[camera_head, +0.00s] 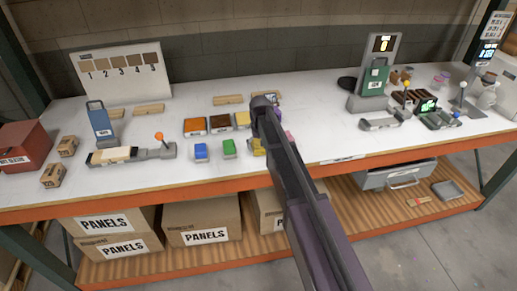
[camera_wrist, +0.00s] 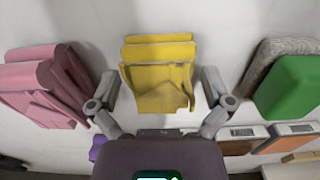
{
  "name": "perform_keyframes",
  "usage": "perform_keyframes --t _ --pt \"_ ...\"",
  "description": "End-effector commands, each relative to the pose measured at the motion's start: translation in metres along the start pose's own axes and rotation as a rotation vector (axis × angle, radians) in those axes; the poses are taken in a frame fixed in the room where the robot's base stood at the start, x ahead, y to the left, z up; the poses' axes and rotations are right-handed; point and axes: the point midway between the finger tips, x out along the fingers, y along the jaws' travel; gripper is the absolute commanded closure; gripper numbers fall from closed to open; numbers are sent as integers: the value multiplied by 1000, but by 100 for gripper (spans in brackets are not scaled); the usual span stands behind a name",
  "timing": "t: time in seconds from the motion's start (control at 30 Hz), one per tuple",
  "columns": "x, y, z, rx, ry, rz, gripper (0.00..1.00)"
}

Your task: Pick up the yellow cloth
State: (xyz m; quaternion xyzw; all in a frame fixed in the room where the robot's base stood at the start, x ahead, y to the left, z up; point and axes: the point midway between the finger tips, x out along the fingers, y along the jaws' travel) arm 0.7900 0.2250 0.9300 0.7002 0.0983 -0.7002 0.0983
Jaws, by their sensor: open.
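The yellow cloth (camera_wrist: 158,76) lies folded in layers on the white tabletop, in the middle of the wrist view. My gripper (camera_wrist: 160,92) is open, with one finger on each side of the cloth's near part. I cannot tell how far the fingertips are above the table. In the head view a small part of the yellow cloth (camera_head: 258,147) shows beside my arm, which hides the rest and the gripper's fingers.
A pink cloth (camera_wrist: 45,85) lies left of the yellow one in the wrist view. A green block with a grey pad (camera_wrist: 290,87) lies to the right. In the head view, a blue block (camera_head: 201,151) and colour trays (camera_head: 219,122) are near.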

Motion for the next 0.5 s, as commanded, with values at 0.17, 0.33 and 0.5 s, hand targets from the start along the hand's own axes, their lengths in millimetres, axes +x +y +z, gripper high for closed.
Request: perform_keyframes --t 0.17,0.33,0.5 --pt "0 0 0 0 0 0 0" --pt "0 0 0 0 0 0 0" --pt "0 0 0 0 0 0 12"
